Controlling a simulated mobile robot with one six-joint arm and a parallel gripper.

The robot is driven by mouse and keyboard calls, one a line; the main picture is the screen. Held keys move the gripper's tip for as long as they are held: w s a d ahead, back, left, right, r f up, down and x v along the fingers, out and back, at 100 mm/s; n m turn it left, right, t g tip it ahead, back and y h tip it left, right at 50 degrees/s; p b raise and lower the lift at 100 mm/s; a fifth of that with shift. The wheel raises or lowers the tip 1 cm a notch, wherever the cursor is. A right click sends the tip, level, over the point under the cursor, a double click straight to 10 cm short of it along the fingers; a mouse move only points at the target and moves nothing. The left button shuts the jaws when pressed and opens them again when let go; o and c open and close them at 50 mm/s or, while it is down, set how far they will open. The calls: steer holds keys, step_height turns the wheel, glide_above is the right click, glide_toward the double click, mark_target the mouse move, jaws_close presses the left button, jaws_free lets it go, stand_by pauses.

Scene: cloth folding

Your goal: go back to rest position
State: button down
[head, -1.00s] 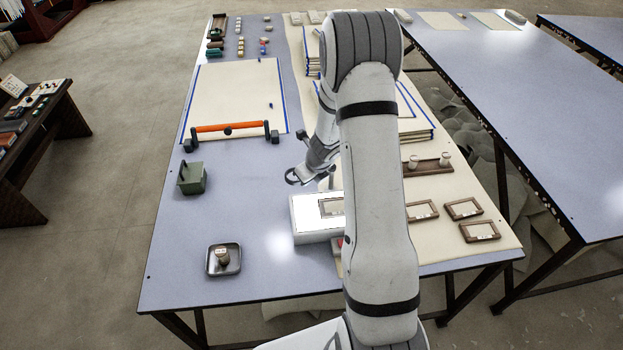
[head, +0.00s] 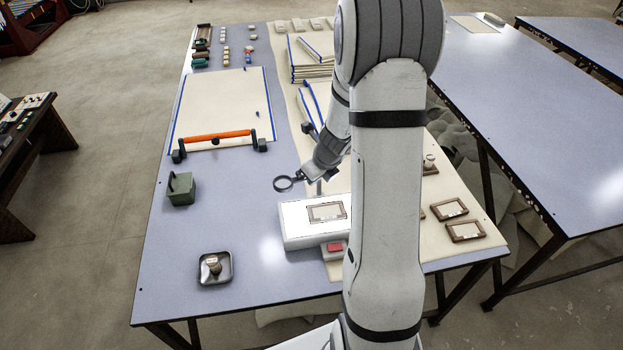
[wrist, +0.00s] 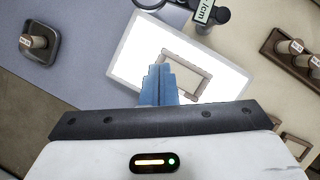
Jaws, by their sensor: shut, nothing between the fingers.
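My gripper shows in the wrist view with its two blue fingers (wrist: 160,86) together and nothing between them. In that view the fingers overlap the bright white light box (wrist: 130,62) and the small wooden frame (wrist: 166,70) lying on it. I cannot tell the height of the fingers above the box. In the head view my white arm rises on the right and bends over the table; the fingertips are hidden there. The light box (head: 292,222) stands on the table with the frame (head: 327,212) on top and a red block (head: 335,247) at its front.
A round magnifier (head: 284,184) is close behind the light box. A metal tray (head: 230,270) holding a stamp, a green box (head: 181,190) and an orange-handled bar (head: 217,136) lie to the left. Frames (head: 466,231) lie right of my arm. The table's front left is mostly clear.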

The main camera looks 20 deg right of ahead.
stand_by(0.3)
steer(key=s+a+r+n, duration=0.4)
steer(key=r+n, duration=0.3)
steer(key=n, duration=0.1)
steer(key=s+a+r+n, duration=0.4)
steer(key=a+r+n, duration=0.1)
steer(key=r+n, duration=0.2)
steer(key=s+r+n, duration=0.3)
steer(key=s+n, duration=0.4)
steer(key=n, duration=0.1)
steer(key=s+a+r+n+h, duration=0.1)
steer(key=s+r+n, duration=0.3)
steer(key=s+n, duration=0.4)
steer(key=shift+s+a+n+g+h, duration=0.2)
steer(key=shift+n+g+h, duration=0.1)
